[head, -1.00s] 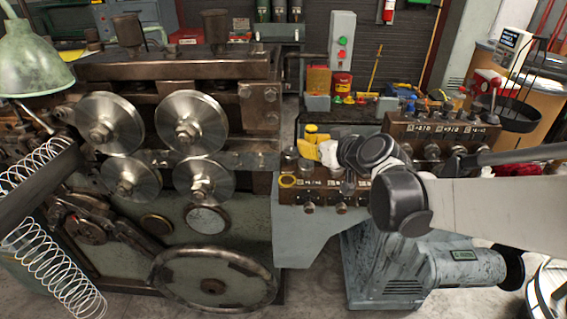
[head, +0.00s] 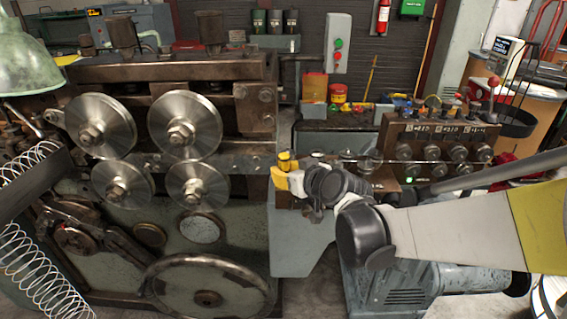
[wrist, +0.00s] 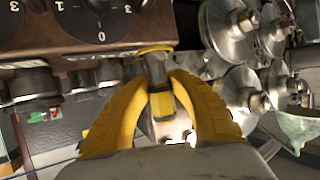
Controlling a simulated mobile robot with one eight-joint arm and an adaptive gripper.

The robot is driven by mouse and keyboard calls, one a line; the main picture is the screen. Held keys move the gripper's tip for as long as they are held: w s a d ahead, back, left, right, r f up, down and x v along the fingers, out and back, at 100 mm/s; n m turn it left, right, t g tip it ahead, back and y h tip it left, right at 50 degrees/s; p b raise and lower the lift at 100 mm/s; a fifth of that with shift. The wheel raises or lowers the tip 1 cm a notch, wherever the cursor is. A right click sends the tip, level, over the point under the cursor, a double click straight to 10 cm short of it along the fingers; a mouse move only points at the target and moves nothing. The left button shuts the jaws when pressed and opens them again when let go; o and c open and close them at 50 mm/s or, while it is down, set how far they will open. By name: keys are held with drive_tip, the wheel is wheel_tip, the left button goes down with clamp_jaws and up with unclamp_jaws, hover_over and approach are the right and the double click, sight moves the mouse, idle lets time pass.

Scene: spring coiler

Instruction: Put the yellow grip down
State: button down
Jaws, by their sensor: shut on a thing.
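The yellow grip (wrist: 160,103) has a yellow cap on top, a grey body and a yellow band. It stands between the two curved yellow fingers of my gripper (wrist: 166,86) in the wrist view. The gripper is shut on it. In the head view the grip (head: 284,158) shows small above my gripper (head: 284,176), just right of the coiler's front rollers. The lower part of the grip is partly hidden by the fingers. I cannot tell whether it touches a surface beneath.
The large coiler with steel rollers (head: 186,122) stands close on the left. A brown box with several knobs (head: 440,142) stands at the right, with a dial (wrist: 97,18) near my gripper in the wrist view. A grey motor (head: 405,295) is below my arm.

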drive_tip(key=c, duration=1.5)
unclamp_jaws()
drive_tip(key=shift+f, duration=0.15)
drive_tip(key=shift+o, duration=0.2)
drive_tip(key=shift+s+r, duration=0.1)
drive_tip(key=shift+r, duration=0.25)
drive_tip(key=p+v, duration=0.4)
drive_tip(key=v, duration=0.8)
drive_tip(key=s+d+f+m+g+h, duration=0.1)
drive_tip(key=s+d+m+g+h, duration=0.1)
drive_tip(key=s+d, duration=0.4)
drive_tip(key=s+d+f+m+g+h, duration=0.2)
drive_tip(key=s+d, duration=0.5)
drive_tip(key=s, duration=0.4)
drive_tip(key=shift+f+m+g+h, duration=0.4)
drive_tip(key=shift+m+h, duration=0.4)
drive_tip(key=shift+h, duration=0.3)
drive_tip(key=shift+s, duration=0.1)
